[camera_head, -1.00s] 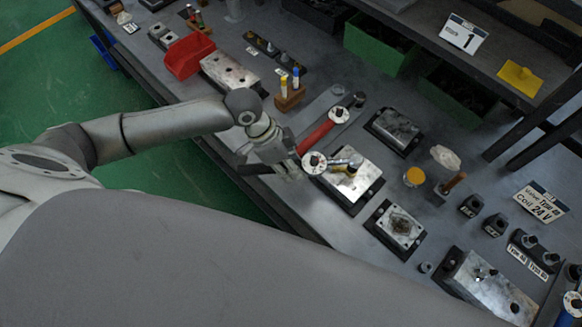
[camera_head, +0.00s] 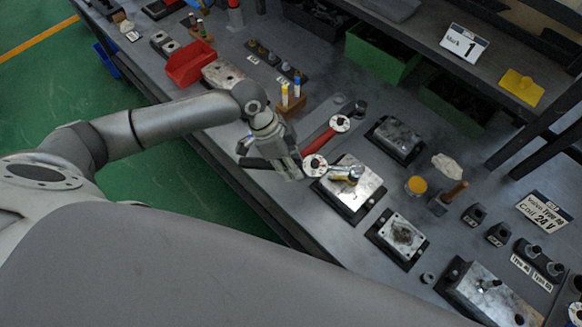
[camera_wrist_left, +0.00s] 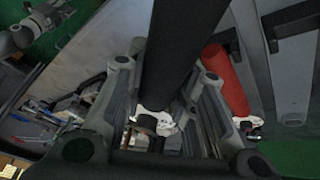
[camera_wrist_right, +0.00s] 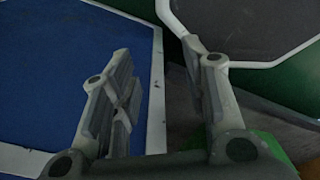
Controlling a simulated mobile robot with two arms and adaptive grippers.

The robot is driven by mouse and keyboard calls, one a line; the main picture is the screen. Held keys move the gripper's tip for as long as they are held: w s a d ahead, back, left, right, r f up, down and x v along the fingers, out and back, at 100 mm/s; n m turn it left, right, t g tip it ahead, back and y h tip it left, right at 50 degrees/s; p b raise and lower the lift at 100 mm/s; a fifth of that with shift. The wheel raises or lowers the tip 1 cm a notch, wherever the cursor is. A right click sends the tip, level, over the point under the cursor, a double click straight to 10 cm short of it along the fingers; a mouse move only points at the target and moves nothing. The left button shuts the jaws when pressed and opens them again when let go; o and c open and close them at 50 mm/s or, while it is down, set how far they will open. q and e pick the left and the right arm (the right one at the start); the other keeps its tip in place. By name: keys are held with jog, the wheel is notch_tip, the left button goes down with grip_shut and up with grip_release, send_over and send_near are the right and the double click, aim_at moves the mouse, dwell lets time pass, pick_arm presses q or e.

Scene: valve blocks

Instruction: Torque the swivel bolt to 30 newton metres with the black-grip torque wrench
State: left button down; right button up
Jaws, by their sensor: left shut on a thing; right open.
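The black-grip torque wrench (camera_head: 255,163) is in my left gripper (camera_head: 288,163), which is shut around its grip. The black grip also fills the upper middle of the left wrist view (camera_wrist_left: 183,45). The wrench's white dial (camera_head: 315,166) lies just right of the gripper. Its head end reaches over the metal valve block (camera_head: 367,191), by a yellow-and-silver fitting (camera_head: 352,174). The swivel bolt is not clearly distinguishable there, and I cannot tell how the head sits on it. My right gripper (camera_wrist_right: 160,65) is open and empty in the right wrist view.
A red-grip torque wrench (camera_head: 322,138) lies close behind the held one. A wooden holder (camera_head: 289,103) with small tubes, a dark-based block (camera_head: 398,138), a smaller plate (camera_head: 402,236) and a yellow-topped jar (camera_head: 416,184) stand nearby. The shelf edge is at the back.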

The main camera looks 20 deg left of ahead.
dwell(0.3)
pick_arm(q)
jog(key=shift+w+a+m+g+b, duration=0.2)
jog(key=shift+w+m+b, duration=0.1)
jog(key=shift+w+m, duration=0.3)
jog(key=shift+w+a+m+g+b, duration=0.1)
jog(key=shift+w+m+g+b, duration=0.2)
jog(key=shift+w, duration=0.4)
jog(key=shift+w, duration=0.1)
jog(key=shift+w+m+b, duration=0.8)
jog(key=shift+w+m, duration=0.2)
jog(key=shift+w, duration=0.15)
jog(key=shift+r, duration=0.1)
jog(key=shift+s+n+p, duration=0.9)
jog(key=shift+s+p, duration=0.4)
jog(key=shift+p, duration=0.7)
